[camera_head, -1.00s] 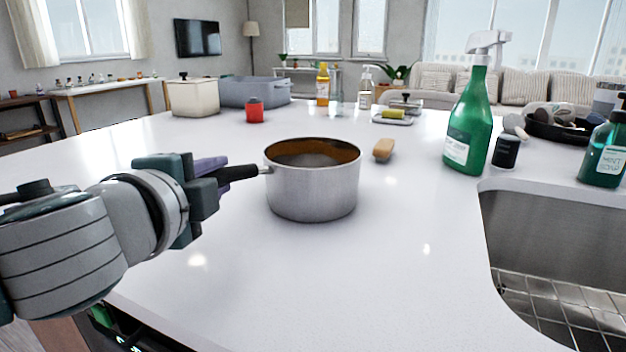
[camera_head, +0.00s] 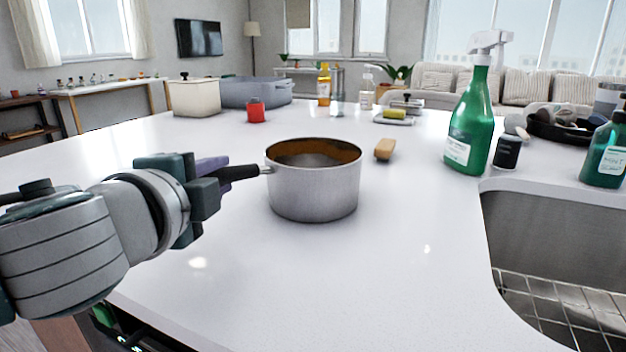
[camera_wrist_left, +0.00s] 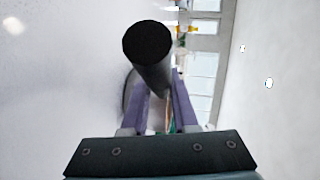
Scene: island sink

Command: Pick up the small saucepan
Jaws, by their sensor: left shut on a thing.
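The small saucepan (camera_head: 314,190) is a steel pot with a brown inside and a black handle (camera_head: 238,172) pointing left. It is upright on the white island counter or very close to it; I cannot tell whether its base touches. My left gripper (camera_head: 226,175) comes in from the left and is shut on the black handle. In the left wrist view the dark end of the handle (camera_wrist_left: 148,45) shows between the purple fingers (camera_wrist_left: 162,105), and most of the pan is hidden. My right gripper is not in view.
A wooden-backed brush (camera_head: 385,149) lies just right of the pan. A green spray bottle (camera_head: 470,120), a black jar (camera_head: 507,152) and the sink (camera_head: 560,235) are farther right. The counter in front of the pan is clear.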

